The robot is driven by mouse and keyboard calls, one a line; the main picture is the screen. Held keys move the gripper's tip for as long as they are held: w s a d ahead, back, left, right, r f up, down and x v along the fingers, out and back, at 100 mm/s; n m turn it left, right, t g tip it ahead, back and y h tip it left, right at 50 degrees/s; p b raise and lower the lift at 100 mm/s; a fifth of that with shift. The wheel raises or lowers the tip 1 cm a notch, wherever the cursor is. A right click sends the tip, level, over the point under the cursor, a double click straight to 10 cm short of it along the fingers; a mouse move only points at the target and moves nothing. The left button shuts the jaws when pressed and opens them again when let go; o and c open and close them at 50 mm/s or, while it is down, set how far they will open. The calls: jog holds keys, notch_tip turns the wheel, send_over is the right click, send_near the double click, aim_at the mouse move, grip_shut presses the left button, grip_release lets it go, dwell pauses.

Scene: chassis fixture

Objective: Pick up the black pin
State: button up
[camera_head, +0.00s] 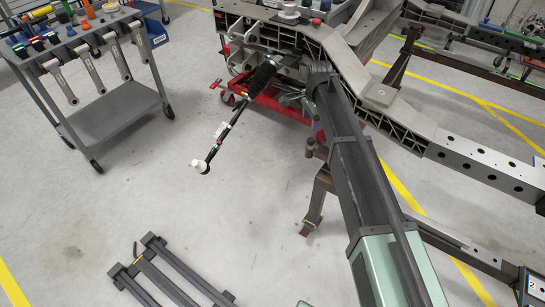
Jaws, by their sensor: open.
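Several small pins and knobs in black, red, green, orange and blue stand on top of the grey cart (88,45) at the upper left. A black pin (70,31) appears among them, but it is too small to be sure of. My arm reaches up from the lower right to the chassis (400,118). Its far end is by the chassis underside. My gripper (290,99) is mostly hidden there, with only small grey parts showing beside the arm. It is open, far to the right of the cart, and I see nothing held in it.
A black rod with a white end (199,166) sticks out from the chassis towards the cart. A red tray (272,104) sits under the chassis. A dark frame (165,273) lies at the bottom.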

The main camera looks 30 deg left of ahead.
aim_at(312, 139)
jog(key=shift+d+r+m, duration=0.1)
jog(key=shift+d+m, duration=0.15)
jog(key=shift+m, duration=0.45)
jog(key=shift+d, duration=0.2)
jog(key=shift+w+f, duration=0.1)
jog(key=shift+f, duration=0.1)
notch_tip(312, 139, down, 6)
jog(key=b, duration=0.6)
jog(key=shift+d+r, duration=0.1)
jog(key=shift+r, duration=0.05)
jog(key=f+b, duration=0.5)
jog(key=shift+a+f, duration=0.1)
jog(key=shift+a, duration=0.15)
jog(key=shift+s+r, duration=0.2)
jog(key=c, duration=1.1)
